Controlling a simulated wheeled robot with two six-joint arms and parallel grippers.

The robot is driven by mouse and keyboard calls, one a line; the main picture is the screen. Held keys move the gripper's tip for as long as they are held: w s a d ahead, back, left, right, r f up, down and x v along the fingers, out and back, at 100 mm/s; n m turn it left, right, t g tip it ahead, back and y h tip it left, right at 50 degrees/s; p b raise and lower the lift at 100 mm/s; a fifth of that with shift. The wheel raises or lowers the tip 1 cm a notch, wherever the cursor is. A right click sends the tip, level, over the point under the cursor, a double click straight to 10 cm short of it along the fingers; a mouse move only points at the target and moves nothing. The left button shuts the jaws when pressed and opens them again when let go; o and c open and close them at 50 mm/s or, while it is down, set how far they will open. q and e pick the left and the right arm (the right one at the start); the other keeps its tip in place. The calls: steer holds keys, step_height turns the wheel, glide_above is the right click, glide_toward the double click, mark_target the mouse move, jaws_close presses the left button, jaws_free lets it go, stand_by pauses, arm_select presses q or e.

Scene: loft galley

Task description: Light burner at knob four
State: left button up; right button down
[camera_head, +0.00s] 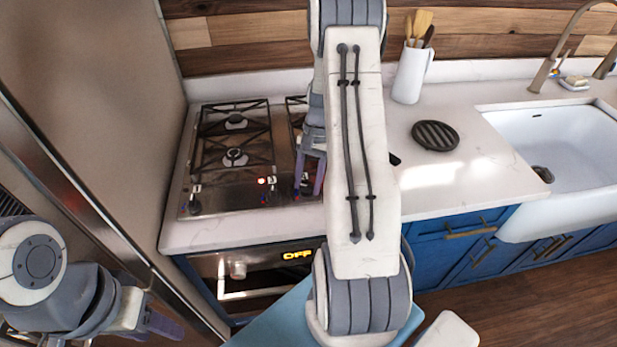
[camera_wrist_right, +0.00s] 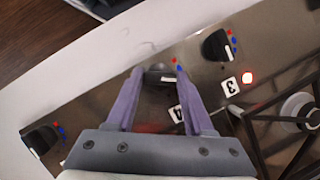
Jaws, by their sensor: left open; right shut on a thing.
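The cooktop (camera_head: 222,200) lies left of my right arm in the head view. My right gripper (camera_head: 309,188) reaches down over its front edge area. In the right wrist view, the right gripper (camera_wrist_right: 157,92) is shut on knob four (camera_wrist_right: 160,74), a dark knob with a pale pointer mark, and the label 4 (camera_wrist_right: 176,113) is beside it. The fingers hide part of the knob. My arm covers the right part of the cooktop. My left gripper (camera_head: 160,326) is open and empty at the lower left, away from the cooktop.
Knob three (camera_wrist_right: 217,46) has a glowing red light (camera_wrist_right: 247,77) near its label 3. Another knob (camera_wrist_right: 40,141) sits at the lower left of the wrist view. A round trivet (camera_head: 435,135), utensil crock (camera_head: 411,73) and sink (camera_head: 560,140) are to the right. The oven display (camera_head: 297,255) reads OFF.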

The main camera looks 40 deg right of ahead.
steer(key=n, duration=0.2)
steer(key=n+g+h+p, duration=0.1)
steer(key=n, duration=0.1)
steer(key=shift+w+a+r+n, duration=0.1)
steer(key=shift+w+n, duration=0.05)
steer(key=shift+n, duration=0.15)
steer(key=shift+a+n+g+h+p, duration=0.1)
steer(key=shift+n+g+h+p, duration=0.3)
steer(key=shift+n, duration=0.9)
steer(key=shift+n+g+h+p, duration=0.2)
steer(key=shift+n+h, duration=0.4)
steer(key=shift+n, duration=0.7)
steer(key=shift+w, duration=0.1)
steer(key=shift+c, duration=1.4)
jaws_free()
steer(key=a+b+v, duration=0.1)
steer(key=b+v, duration=0.1)
steer(key=v, duration=0.8)
steer(key=shift+d+r, duration=0.15)
steer(key=shift+d, duration=0.25)
steer(key=shift+w, duration=0.1)
